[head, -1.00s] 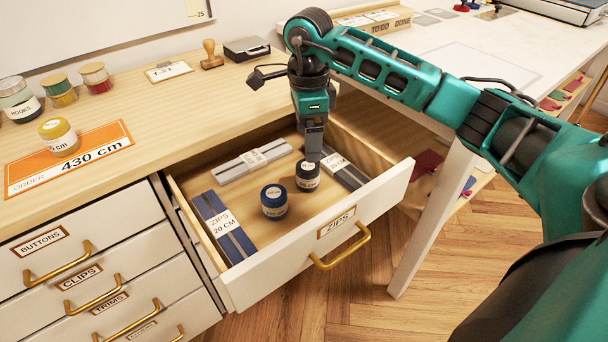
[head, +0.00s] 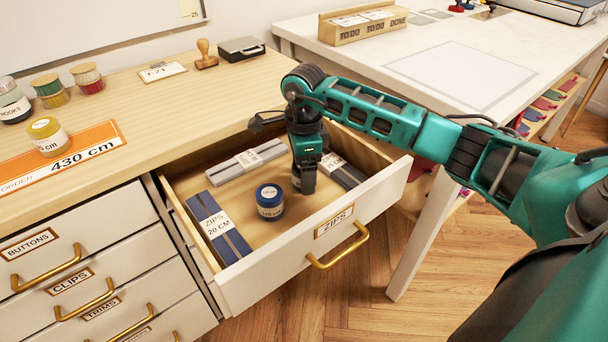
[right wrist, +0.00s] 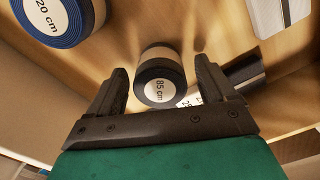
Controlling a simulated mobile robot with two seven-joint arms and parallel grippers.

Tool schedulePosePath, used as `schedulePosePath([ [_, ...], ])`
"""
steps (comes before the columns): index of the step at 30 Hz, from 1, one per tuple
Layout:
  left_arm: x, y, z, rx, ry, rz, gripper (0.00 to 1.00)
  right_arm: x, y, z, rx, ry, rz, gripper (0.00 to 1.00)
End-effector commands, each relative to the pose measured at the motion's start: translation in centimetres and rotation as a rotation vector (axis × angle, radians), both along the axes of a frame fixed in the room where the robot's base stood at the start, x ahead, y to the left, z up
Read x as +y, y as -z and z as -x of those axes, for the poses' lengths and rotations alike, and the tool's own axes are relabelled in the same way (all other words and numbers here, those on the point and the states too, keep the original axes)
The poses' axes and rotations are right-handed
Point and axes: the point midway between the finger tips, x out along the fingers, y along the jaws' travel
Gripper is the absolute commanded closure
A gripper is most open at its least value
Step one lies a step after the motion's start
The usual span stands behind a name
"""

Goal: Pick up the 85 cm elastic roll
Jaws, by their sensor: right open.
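The 85 cm elastic roll (right wrist: 160,78) is a black roll with a pale band, its label facing up in the right wrist view. It stands in the open zips drawer (head: 290,233). In the head view it is mostly hidden behind my right gripper (head: 305,190). In the right wrist view my right gripper (right wrist: 165,88) is open, with one finger on each side of the roll and visible gaps between. The gripper points down into the drawer. My left gripper is not in view.
A blue roll (head: 270,201), its label partly reading "20 cm", stands close to the left; it also shows in the right wrist view (right wrist: 52,18). Zip packs lie at the drawer's left (head: 218,228), back (head: 247,161) and right (head: 343,172). Drawer walls surround the gripper.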

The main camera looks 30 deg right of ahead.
Motion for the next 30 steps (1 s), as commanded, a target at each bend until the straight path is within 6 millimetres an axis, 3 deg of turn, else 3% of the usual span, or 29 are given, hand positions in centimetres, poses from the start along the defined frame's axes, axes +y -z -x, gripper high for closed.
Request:
schedulePosePath([
  [2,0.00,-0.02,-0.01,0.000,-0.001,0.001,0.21,0.01,-0.03,0.00,0.000,0.000,0.000,0.21],
  [19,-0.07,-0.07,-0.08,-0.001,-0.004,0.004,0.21,0.00,-0.05,0.01,0.000,0.000,0.000,0.76],
  [30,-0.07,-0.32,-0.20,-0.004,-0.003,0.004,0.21,-0.01,-0.69,-0.03,-0.001,0.001,0.000,0.76],
])
